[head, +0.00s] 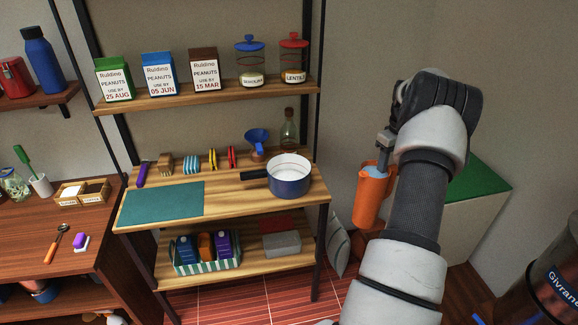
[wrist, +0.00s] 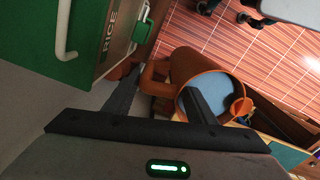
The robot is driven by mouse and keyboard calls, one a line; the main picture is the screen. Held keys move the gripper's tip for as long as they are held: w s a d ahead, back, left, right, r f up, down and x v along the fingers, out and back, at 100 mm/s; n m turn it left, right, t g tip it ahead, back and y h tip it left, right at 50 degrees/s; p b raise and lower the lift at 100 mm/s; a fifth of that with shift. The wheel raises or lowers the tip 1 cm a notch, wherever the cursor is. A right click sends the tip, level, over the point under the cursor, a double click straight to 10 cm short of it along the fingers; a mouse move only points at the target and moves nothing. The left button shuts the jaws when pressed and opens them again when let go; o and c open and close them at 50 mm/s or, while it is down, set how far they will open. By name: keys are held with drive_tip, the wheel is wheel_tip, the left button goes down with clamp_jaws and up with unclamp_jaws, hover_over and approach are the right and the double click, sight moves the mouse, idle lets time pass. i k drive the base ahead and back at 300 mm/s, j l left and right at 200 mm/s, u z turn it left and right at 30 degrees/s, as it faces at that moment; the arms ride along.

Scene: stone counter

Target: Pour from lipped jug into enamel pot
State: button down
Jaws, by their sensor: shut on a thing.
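The lipped jug (head: 369,202) is orange with pale blue showing in its mouth. It hangs in the air right of the shelf unit, nearly upright with a slight lean. My gripper (head: 384,150) is shut on its handle; in the wrist view the handle (wrist: 152,80) lies between my fingers (wrist: 160,95), and the jug's body (wrist: 190,65) is beside them. The enamel pot (head: 291,185) is dark blue with a white inside and a dark handle pointing left. It stands at the right end of the middle shelf, left of the jug and apart from it.
A blue funnel (head: 257,140) and a glass bottle (head: 289,130) stand behind the pot. A teal mat (head: 162,204) lies to its left. The shelf unit's right post (head: 318,80) rises near the pot. A green-topped box (head: 480,192) stands behind my arm at right.

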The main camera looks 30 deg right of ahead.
sight(288, 175)
drive_tip(key=i, duration=1)
